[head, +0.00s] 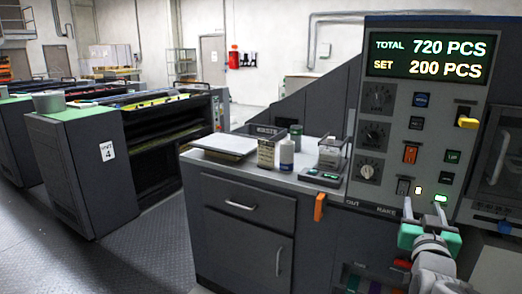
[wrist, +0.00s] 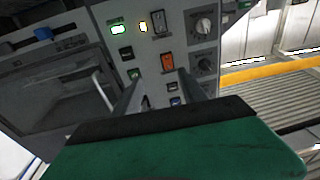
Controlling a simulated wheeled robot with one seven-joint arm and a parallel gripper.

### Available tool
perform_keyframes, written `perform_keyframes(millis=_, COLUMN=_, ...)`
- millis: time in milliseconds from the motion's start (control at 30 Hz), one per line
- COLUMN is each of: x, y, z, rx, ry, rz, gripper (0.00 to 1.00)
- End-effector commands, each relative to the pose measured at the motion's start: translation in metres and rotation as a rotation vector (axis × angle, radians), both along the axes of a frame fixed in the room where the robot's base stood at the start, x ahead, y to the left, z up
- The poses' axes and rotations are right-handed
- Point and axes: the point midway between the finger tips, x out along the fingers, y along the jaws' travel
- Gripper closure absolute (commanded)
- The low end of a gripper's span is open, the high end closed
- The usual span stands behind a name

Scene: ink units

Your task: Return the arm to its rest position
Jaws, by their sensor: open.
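My gripper (head: 424,212) is in front of the lower part of the grey control panel (head: 398,105) in the head view. Its two fingers are apart with nothing between them. In the wrist view, my gripper (wrist: 157,88) points at the panel face (wrist: 150,50), with its green body filling the bottom. Whether the fingertips touch the panel cannot be told. The display (head: 427,55) reads TOTAL 720 PCS and SET 200 PCS. A lit white button and a lit green button (head: 440,198) show near the fingertips.
Open floor (head: 140,245) lies to the left.

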Motion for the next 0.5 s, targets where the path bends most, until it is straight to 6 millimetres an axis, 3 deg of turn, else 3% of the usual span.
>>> perform_keyframes(millis=167, x=0.017, y=0.042, z=-0.011, rx=0.078, ry=0.154, rz=0.086, gripper=0.51)
perform_keyframes(millis=300, x=0.022, y=0.092, z=-0.030, rx=0.154, ry=0.338, rz=0.175, gripper=0.51)
perform_keyframes(millis=433, x=0.009, y=0.152, z=-0.049, rx=0.230, ry=0.571, rz=0.272, gripper=0.51)
perform_keyframes(millis=500, x=-0.012, y=0.191, z=-0.059, rx=0.271, ry=0.741, rz=0.330, gripper=0.51)
